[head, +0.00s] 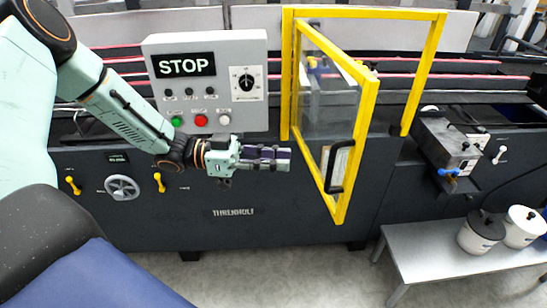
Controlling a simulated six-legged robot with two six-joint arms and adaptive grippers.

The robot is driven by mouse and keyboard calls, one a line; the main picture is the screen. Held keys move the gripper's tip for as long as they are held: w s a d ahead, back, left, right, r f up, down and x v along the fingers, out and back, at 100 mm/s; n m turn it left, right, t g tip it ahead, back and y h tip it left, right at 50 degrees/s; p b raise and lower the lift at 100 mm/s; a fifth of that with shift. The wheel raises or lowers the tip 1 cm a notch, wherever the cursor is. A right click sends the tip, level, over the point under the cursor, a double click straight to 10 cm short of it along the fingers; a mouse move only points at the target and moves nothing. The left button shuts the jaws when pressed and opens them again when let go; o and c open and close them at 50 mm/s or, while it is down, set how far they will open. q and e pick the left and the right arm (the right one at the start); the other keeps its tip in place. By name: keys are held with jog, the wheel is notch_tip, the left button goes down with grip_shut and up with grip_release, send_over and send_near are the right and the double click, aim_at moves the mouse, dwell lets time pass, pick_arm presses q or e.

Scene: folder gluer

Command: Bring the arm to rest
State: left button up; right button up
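My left arm reaches in from the left, and its gripper (286,158) points to the right. It is in front of the dark machine, just below the grey control panel (245,45). The fingers lie close together in this side view, and whether they are open or shut is hard to make out. I see no object held in them. The panel shows STOP on its display, a black rotary knob (246,82), and green (177,122), red (200,120) and white (224,119) buttons. My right gripper is not in view.
A yellow-framed clear guard door (345,185) with a black handle stands swung open just right of my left gripper. A handwheel (122,187) and yellow levers are at the left. A grey bench (420,262) with white pots (480,234) stands at the lower right.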

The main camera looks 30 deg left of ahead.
pick_arm(q)
jog(key=shift+a, duration=0.25)
jog(key=shift+d, duration=0.1)
dwell(0.3)
notch_tip(320, 180, down, 18)
jog(key=w+d+n+t+y+b, duration=0.1)
jog(key=n+t+y+b, duration=0.3)
jog(key=n+y, duration=0.75)
jog(key=s+f+n+g+y+b, duration=0.1)
jog(key=s+f+g+b, duration=0.4)
jog(key=s+f, duration=0.7)
jog(key=s+d+f+n+g+y+b, duration=0.1)
jog(key=s+f+g+y+b, duration=0.3)
jog(key=s+f, duration=0.9)
jog(key=s+g+b, duration=0.2)
jog(key=s+b, duration=0.2)
jog(key=shift+d, duration=0.15)
